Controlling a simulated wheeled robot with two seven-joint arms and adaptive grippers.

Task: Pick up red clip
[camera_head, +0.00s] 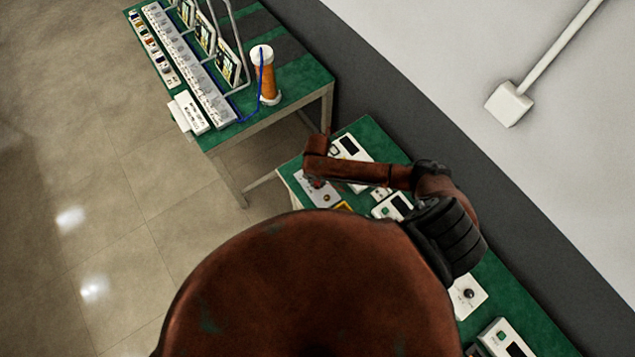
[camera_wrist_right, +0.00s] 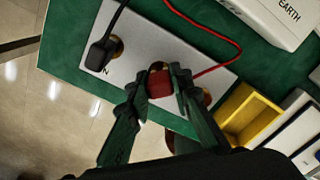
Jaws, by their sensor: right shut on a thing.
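The red clip (camera_wrist_right: 160,84) is in the right wrist view, between the two dark fingertips of my right gripper (camera_wrist_right: 158,88). The gripper is shut on it, with a finger on each side. The clip is at the white panel (camera_wrist_right: 140,50); I cannot tell whether it still touches its terminal. A black clip (camera_wrist_right: 104,52) with a black wire sits on the same panel, to the left. In the head view the panel (camera_head: 327,197) shows small beneath my right arm, and the fingertips are hard to make out. My left gripper is not in view.
A red wire (camera_wrist_right: 207,24) curves behind the gripper. A yellow open box (camera_wrist_right: 234,118) stands close on the right. A white device marked EARTH (camera_wrist_right: 283,18) is at the upper right. Another green table (camera_head: 300,76) holds an orange cylinder (camera_head: 266,80) and several instruments.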

